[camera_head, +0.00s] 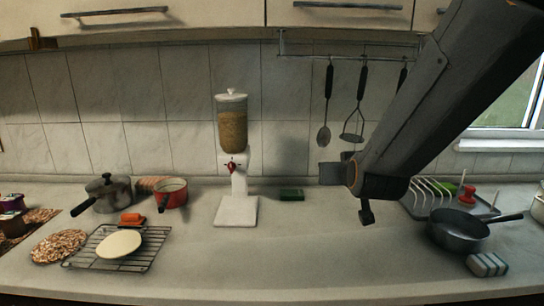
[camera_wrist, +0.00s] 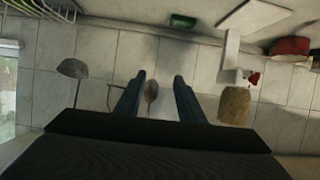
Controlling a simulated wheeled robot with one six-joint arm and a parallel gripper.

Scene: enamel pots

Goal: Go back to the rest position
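My gripper (camera_wrist: 158,80) is open and empty, with its two fingers apart in the wrist view. In the head view my arm comes in from the upper right, and its end hangs in the air above the right half of the counter. The fingers are hard to make out there. A grey lidded pot (camera_head: 108,193) and a red enamel pot (camera_head: 171,194) stand at the left. A dark pan (camera_head: 458,231) stands at the right. My gripper is apart from all of them.
A cereal dispenser (camera_head: 232,125) stands near the middle, with a green sponge (camera_head: 291,194) beside it. Utensils, including a ladle-like spoon (camera_head: 324,136), hang on the back wall. A wire rack (camera_head: 100,250) with a pale disc (camera_head: 119,244) lies at left. The middle front counter (camera_head: 310,250) is clear.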

